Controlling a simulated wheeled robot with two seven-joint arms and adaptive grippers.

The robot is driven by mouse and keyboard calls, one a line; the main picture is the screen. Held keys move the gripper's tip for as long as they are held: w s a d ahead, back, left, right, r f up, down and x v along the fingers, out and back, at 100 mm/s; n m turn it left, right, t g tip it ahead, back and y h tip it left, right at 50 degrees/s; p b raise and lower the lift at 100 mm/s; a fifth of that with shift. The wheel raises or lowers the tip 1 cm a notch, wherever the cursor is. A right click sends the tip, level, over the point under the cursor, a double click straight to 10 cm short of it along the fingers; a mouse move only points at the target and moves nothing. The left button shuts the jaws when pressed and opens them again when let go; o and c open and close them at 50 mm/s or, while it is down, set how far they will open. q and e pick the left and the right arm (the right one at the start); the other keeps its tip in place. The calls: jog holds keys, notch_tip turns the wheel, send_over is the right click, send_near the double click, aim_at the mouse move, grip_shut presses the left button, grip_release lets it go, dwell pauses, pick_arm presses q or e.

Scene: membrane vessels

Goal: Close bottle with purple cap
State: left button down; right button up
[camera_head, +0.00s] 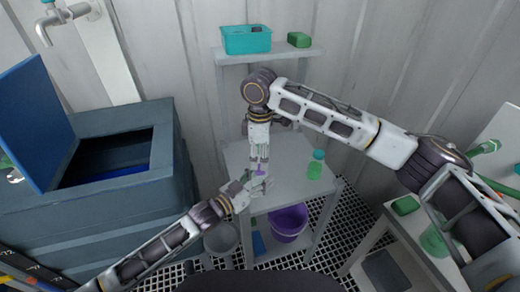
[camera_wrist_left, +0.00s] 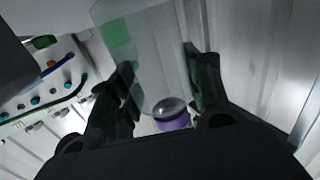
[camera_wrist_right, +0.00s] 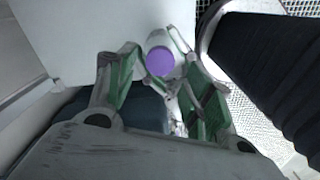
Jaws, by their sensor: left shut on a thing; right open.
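A clear bottle with a green patch (camera_wrist_left: 140,50) stands between the fingers of my left gripper (camera_head: 255,187), which is shut on it over the front of the grey table. The purple cap (camera_head: 264,175) is at the bottle's end, and it also shows low between the left fingers in the left wrist view (camera_wrist_left: 172,118). In the right wrist view the cap's round face (camera_wrist_right: 160,61) lies between the fingers of my right gripper (camera_head: 260,160), which is open and points down from above. I cannot tell how tightly the cap is seated.
A green bottle (camera_head: 315,166) stands on the grey table (camera_head: 290,185), right of the grippers. A shelf behind holds a teal tray (camera_head: 246,40) and a green block (camera_head: 299,39). A purple bucket (camera_head: 289,222) is below. A large open bin (camera_head: 150,215) stands left.

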jog(key=shift+f, duration=2.25)
jog(key=c, duration=1.1)
jog(key=o, duration=1.2)
jog(key=shift+r, duration=0.15)
jog(key=shift+r, duration=5.85)
